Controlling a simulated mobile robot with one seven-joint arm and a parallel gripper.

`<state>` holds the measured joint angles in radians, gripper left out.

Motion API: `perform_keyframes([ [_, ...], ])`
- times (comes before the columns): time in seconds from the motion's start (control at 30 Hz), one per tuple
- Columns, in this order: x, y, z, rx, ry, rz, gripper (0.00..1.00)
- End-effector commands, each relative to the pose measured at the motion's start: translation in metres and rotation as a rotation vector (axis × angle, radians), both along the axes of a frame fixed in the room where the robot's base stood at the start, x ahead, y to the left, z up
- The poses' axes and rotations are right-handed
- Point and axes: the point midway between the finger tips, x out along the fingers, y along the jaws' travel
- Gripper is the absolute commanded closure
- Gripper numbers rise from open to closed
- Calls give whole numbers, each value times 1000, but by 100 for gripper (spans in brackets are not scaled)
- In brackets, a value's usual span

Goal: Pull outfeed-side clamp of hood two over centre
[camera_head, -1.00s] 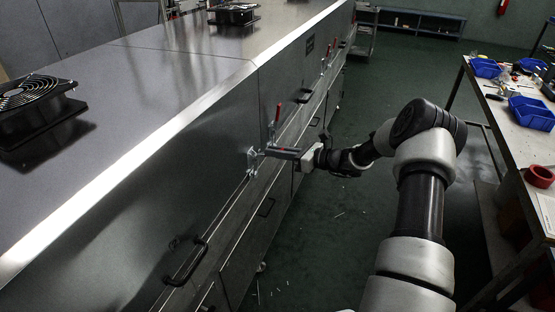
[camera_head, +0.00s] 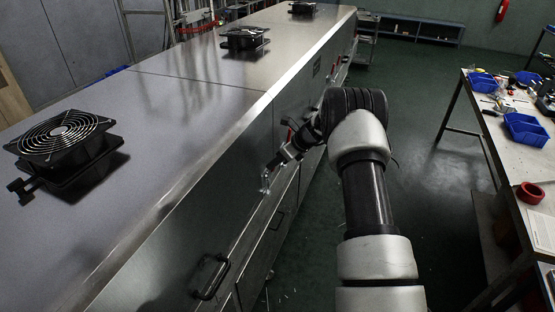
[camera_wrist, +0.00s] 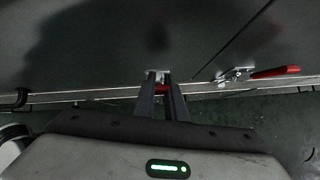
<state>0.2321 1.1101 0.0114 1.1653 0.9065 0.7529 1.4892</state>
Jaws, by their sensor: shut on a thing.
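A toggle clamp sits on the hood's side wall; its metal base (camera_head: 265,184) shows just beyond my fingertips, and its plate (camera_wrist: 157,75) shows in the wrist view. My gripper (camera_head: 273,165) is shut on this clamp's red handle (camera_wrist: 162,88), seen between the two fingers in the wrist view. The fingers hide most of the handle, so its exact angle is unclear. A second clamp (camera_wrist: 236,75) with a red handle (camera_wrist: 275,72) is to the right in the wrist view, apart from my gripper.
The steel hood top (camera_head: 190,90) carries black fans, the nearest one (camera_head: 62,140) at the left. A black pull handle (camera_head: 212,278) sticks out of the near side wall. A workbench (camera_head: 525,165) with blue bins stands at right. The green floor between is clear.

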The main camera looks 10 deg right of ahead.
Motion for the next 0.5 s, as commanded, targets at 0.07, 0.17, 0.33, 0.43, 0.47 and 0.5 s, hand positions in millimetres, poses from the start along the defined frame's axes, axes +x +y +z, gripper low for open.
perform_keyframes([
  [0.07, 1, 0, 1, -16, 8, -1, 100],
  [0.17, 1, 1, 1, -26, 15, 0, 100],
  [0.33, 2, 1, 0, -32, 19, -2, 100],
  [0.43, 2, 1, 0, -30, 19, -1, 100],
  [0.47, 2, 1, 0, -30, 19, -1, 100],
  [0.5, 2, 1, 0, -30, 19, -1, 100],
])
